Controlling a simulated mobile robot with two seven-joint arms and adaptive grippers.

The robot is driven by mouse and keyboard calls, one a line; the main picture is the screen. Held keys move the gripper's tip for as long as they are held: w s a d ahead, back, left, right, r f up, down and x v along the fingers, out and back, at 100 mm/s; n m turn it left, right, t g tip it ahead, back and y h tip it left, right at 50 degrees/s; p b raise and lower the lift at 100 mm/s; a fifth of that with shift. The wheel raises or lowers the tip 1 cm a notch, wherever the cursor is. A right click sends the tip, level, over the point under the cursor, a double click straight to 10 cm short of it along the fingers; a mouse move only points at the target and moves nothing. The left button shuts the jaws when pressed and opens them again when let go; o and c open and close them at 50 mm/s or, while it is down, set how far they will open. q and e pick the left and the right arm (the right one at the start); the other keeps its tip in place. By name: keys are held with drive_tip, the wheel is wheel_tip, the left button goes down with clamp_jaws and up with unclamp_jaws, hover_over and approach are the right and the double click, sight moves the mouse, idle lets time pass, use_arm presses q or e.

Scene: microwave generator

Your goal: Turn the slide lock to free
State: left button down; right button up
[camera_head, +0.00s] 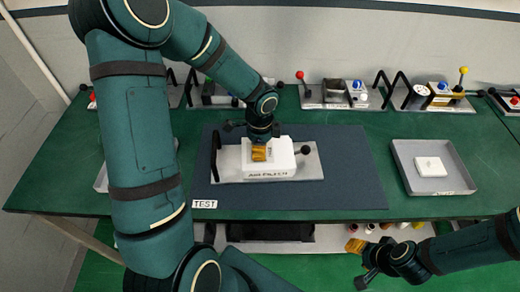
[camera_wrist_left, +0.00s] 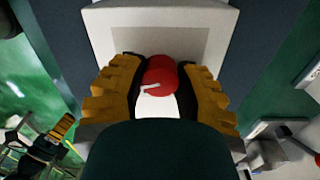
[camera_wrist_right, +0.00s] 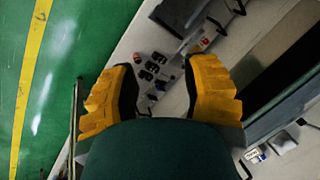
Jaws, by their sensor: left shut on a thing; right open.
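A white block-shaped unit (camera_head: 283,160) with a label on its front sits on a pale plate (camera_head: 310,172) on the dark mat. My left gripper (camera_head: 259,152) points down onto its top. In the left wrist view, a round red knob (camera_wrist_left: 161,72) with a white pointer mark is between the yellow fingers of my left gripper (camera_wrist_left: 158,80), which are shut on it. The head view hides the knob. The knob's lock markings cannot be read. My right gripper (camera_head: 357,262) is low, in front of the table's front edge. Its fingers (camera_wrist_right: 165,65) are open and empty.
A black handle (camera_head: 216,156) and a black ball knob (camera_head: 305,150) flank the unit. A grey tray (camera_head: 447,180) with a white piece (camera_head: 431,167) stands right of the mat. Several other units line the table's back. The mat right of the plate is clear.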

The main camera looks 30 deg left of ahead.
use_arm(q)
drive_tip(key=n+b, duration=0.2)
drive_tip(key=n, duration=0.1)
drive_tip(key=shift+f+n, duration=0.1)
drive_tip(key=shift+n, duration=0.3)
drive_tip(key=n+b, duration=0.2)
drive_tip(key=n, duration=0.1)
drive_tip(key=shift+n, duration=0.3)
drive_tip(key=n+b, duration=0.1)
drive_tip(key=n, duration=0.2)
drive_tip(key=shift+n, duration=0.3)
drive_tip(key=shift+n+b, duration=0.75)
drive_tip(key=shift+n, duration=1.35)
drive_tip(key=c, duration=0.6)
unclamp_jaws()
drive_tip(key=shift+r, duration=0.25)
wheel_tip(320, 180, up, 12)
